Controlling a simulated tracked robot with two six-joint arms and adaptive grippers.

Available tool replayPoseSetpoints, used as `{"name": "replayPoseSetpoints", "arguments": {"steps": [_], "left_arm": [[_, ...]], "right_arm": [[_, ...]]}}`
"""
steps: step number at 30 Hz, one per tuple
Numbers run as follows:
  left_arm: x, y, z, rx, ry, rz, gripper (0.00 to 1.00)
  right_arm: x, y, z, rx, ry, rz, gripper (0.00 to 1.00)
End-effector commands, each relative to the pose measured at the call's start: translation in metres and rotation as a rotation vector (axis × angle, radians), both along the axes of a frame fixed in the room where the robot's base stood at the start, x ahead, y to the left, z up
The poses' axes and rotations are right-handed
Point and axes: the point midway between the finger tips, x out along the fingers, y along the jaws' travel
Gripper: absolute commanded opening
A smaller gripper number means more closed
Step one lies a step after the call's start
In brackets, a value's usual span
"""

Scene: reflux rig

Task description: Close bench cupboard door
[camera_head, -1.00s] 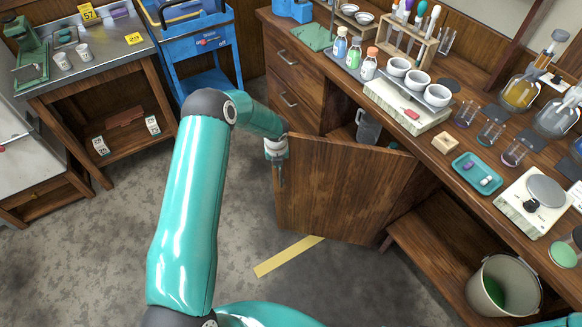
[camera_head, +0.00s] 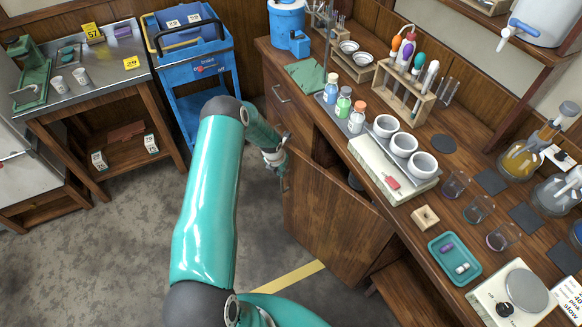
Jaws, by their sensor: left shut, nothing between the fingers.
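The bench cupboard door (camera_head: 330,225) is a brown wooden panel standing partly open, swung out from the bench (camera_head: 440,214). A narrow dark gap shows behind its top edge, and most of the cupboard's inside is hidden. My left gripper (camera_head: 283,172) is at the door's upper left edge, on its free side. It is shut and holds nothing. It looks close against the door, but I cannot tell whether it touches. My right gripper is not in view.
The bench top carries a test-tube rack (camera_head: 406,90), white bowls (camera_head: 403,144), flasks (camera_head: 520,158) and a teal tray (camera_head: 454,258). A blue cart (camera_head: 203,88) stands behind my left arm. Grey floor (camera_head: 110,245) left of the door is clear.

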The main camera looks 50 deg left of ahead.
Motion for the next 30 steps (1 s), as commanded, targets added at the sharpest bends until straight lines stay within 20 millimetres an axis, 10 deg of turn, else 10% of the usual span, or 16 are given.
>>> {"name": "replayPoseSetpoints", "arguments": {"steps": [30], "left_arm": [[-0.032,0.002,0.0,0.002,0.0,-0.018,0.0]], "right_arm": [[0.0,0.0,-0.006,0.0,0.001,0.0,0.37]]}}
